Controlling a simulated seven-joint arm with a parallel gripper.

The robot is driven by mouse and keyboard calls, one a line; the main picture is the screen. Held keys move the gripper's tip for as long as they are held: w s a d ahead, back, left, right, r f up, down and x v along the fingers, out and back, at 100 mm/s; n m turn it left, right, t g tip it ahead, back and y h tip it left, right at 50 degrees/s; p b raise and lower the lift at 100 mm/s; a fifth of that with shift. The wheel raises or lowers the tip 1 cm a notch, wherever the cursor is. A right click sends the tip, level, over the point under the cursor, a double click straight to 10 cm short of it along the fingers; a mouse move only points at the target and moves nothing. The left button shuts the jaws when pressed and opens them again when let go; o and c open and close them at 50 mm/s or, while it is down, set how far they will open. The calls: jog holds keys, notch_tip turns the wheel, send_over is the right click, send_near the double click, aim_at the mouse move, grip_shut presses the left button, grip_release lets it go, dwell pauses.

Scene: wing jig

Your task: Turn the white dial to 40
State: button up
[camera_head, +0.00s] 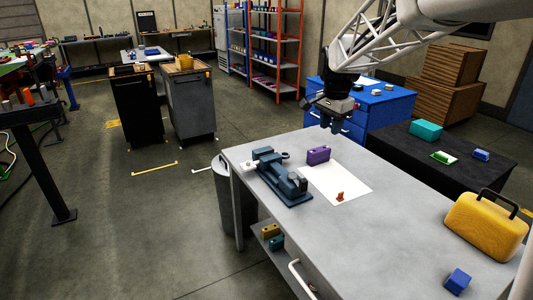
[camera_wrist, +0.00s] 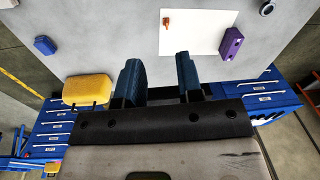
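A dark blue-grey vise-like device (camera_head: 283,178) stands on the grey worktable (camera_head: 400,245) in the head view. A small whitish round part (camera_head: 249,164), which looks like the white dial, sits at its far left end; its markings are too small to read. My gripper (camera_head: 325,123) is in the air beyond and to the right of the device, above the table's far edge. In the wrist view my gripper (camera_wrist: 158,64) has two blue fingers wide apart with nothing between them. The device and dial are out of the wrist view.
A purple block (camera_head: 318,155) and an orange piece (camera_head: 340,196) are at a white sheet (camera_head: 352,183) right of the device. A dark ring (camera_head: 286,155) lies behind the device. A yellow case (camera_head: 485,227) and blue block (camera_head: 457,281) are at the right. The table's middle front is clear.

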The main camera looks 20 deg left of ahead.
jog(key=w+a+f+m, duration=0.2)
jog(key=w+a+f, duration=0.2)
jog(key=w+a, duration=0.4)
jog(key=m+g, duration=0.1)
jog(key=m, duration=0.3)
send_near(248, 163)
jog(key=shift+w+f, duration=0.35)
jog(key=shift+w, duration=0.2)
jog(key=shift+a+f, duration=0.25)
jog(key=shift+a, duration=0.1)
jog(key=shift+f, duration=0.1)
jog(key=shift+f, duration=3.8)
